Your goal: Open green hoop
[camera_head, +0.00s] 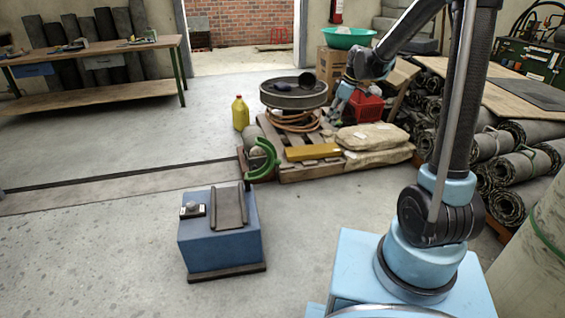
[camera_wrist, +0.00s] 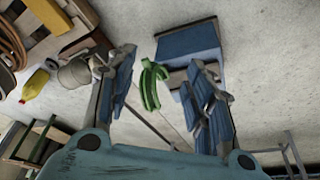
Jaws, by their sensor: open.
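The green hoop (camera_head: 265,162) is a curved C-shaped band standing at the back right corner of a blue box (camera_head: 215,245). A dark grey trough (camera_head: 230,210) lies on top of the box. In the wrist view the green hoop (camera_wrist: 150,90) appears between my fingers but farther off, next to the blue box (camera_wrist: 188,42). My gripper (camera_head: 337,103) is raised over the pallet, right of and behind the hoop in the head view. Its fingers (camera_wrist: 161,62) are spread and empty, and they do not touch the hoop.
Sheet rolls (camera_head: 508,205) are stacked at right. Floor left of the box is clear.

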